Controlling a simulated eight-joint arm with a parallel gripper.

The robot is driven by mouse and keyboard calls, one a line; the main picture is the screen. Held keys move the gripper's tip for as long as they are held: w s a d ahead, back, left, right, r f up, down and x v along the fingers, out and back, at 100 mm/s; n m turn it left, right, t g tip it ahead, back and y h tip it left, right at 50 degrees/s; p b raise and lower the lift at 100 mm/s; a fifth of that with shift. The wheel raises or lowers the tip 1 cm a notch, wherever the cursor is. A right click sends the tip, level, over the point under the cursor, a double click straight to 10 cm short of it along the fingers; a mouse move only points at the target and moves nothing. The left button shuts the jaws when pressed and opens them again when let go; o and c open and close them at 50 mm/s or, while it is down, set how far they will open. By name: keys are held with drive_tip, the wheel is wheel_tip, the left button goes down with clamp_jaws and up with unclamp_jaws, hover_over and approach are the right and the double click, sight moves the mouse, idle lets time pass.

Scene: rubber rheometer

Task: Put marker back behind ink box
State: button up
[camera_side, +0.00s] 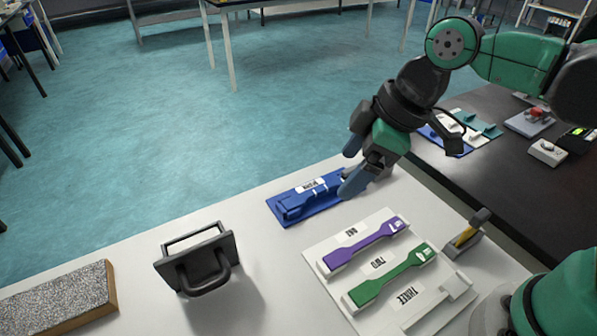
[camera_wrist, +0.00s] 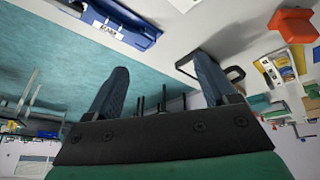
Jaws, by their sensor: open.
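My gripper (camera_side: 352,166) is open and empty, its two blue fingers apart above the right end of a blue tray. The wrist view also shows my gripper (camera_wrist: 162,88) with a gap between the fingers. The blue tray (camera_side: 290,215) lies on the white table and holds a long blue piece; its small white label is too small to read surely. It also shows at the top left of the wrist view (camera_wrist: 148,38). I cannot surely pick out the marker or the ink box. A small yellow and dark item (camera_side: 466,237) stands tilted at the right table edge.
A white board (camera_side: 320,245) holds purple (camera_side: 365,245) and green (camera_side: 390,275) dumbbell strips and a white one. Small devices (camera_side: 548,152) stand on the dark table.

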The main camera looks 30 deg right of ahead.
drive_tip(key=d+m+t+h, duration=0.3)
drive_tip(key=d+m, duration=0.7)
drive_tip(key=shift+s+d+f, duration=0.2)
drive_tip(key=shift+d+f, duration=0.15)
drive_tip(key=shift+f, duration=0.05)
